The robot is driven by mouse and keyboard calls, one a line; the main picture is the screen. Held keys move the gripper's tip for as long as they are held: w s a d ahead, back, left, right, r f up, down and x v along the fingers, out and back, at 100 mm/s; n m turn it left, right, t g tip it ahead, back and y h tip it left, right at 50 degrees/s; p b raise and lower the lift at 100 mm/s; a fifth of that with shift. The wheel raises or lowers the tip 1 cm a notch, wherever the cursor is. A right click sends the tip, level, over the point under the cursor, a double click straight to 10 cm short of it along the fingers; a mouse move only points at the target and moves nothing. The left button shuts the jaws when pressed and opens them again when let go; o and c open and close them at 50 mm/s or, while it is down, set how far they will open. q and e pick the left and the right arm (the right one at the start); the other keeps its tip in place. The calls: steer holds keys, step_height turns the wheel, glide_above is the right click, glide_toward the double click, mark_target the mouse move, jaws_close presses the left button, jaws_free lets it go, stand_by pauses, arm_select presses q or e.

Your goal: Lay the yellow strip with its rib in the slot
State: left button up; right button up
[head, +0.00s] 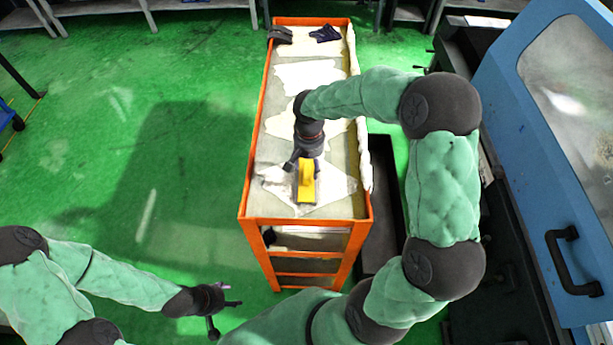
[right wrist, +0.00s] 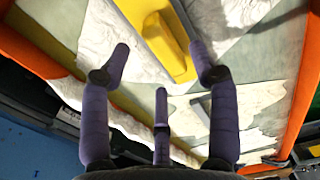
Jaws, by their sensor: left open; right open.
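The yellow strip (head: 308,181) lies on white paper at the near end of the orange-framed cart. In the right wrist view the yellow piece (right wrist: 183,66) runs up and out of the top edge, with a narrow grey-brown band along it. My right gripper (head: 303,166) is just above it. It also shows in the right wrist view (right wrist: 163,72), its purple fingers spread open on both sides of the yellow piece, holding nothing. My left gripper (head: 222,308) is open and empty, left of the cart.
The orange cart (head: 256,135) has a grey top with white paper sheets. Dark gloves (head: 326,34) lie at its far end. Green floor (head: 150,120) is clear on the left.

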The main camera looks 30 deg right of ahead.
mark_target(309, 170)
step_height(309, 170, down, 4)
steer(key=shift+w+f, duration=0.1)
steer(key=shift+w, duration=0.05)
steer(key=shift+c, duration=0.3)
jaws_close()
